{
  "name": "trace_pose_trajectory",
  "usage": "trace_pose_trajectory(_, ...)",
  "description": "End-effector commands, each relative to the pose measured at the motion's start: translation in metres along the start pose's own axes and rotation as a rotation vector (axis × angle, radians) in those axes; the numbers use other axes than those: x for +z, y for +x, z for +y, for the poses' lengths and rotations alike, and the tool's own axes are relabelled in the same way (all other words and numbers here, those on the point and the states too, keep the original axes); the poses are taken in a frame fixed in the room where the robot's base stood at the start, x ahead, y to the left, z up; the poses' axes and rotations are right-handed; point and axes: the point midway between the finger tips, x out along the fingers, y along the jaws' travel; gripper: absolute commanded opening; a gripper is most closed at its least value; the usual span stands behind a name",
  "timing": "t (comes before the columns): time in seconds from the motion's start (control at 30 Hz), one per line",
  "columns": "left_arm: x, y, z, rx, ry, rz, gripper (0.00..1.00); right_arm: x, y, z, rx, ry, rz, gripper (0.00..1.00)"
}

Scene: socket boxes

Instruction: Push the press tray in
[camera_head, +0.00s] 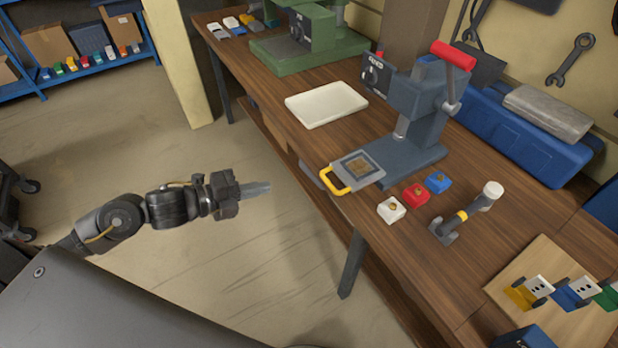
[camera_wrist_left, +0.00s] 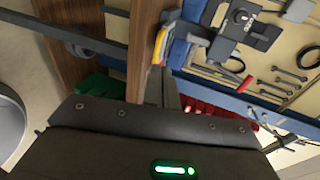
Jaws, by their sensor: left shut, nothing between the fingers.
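The press (camera_head: 418,105) is grey-blue with a red lever handle and stands on the wooden workbench. Its press tray (camera_head: 359,168) is a grey plate with a brown square in it and a yellow handle (camera_head: 336,180). The tray sticks out from the press base toward the bench's front edge. My left gripper (camera_head: 262,188) is shut and empty, in the air in front of the bench, to the left of the yellow handle and apart from it. The press also shows in the left wrist view (camera_wrist_left: 243,22). My right gripper is not in view.
White, red (camera_head: 413,194) and blue blocks stand on the bench right of the tray. A white slab (camera_head: 326,104) lies left of the press. The floor before the bench is clear.

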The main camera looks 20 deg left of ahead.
Motion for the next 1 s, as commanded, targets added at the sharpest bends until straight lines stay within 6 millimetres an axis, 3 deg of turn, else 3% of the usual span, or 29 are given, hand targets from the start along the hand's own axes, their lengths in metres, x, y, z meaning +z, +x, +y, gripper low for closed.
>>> trace_pose_trajectory(0.17,0.001,0.016,0.001,-0.004,-0.003,-0.002,0.0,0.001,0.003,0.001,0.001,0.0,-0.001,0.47)
trace_pose_trajectory(0.47,0.001,0.078,0.0,-0.006,-0.005,-0.001,0.0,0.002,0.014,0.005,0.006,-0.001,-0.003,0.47)
trace_pose_trajectory(0.7,0.001,0.119,0.001,-0.004,-0.006,0.0,0.0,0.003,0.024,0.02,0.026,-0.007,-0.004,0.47)
trace_pose_trajectory(1.0,0.001,0.139,0.001,-0.001,-0.004,-0.002,0.0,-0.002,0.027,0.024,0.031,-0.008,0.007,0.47)
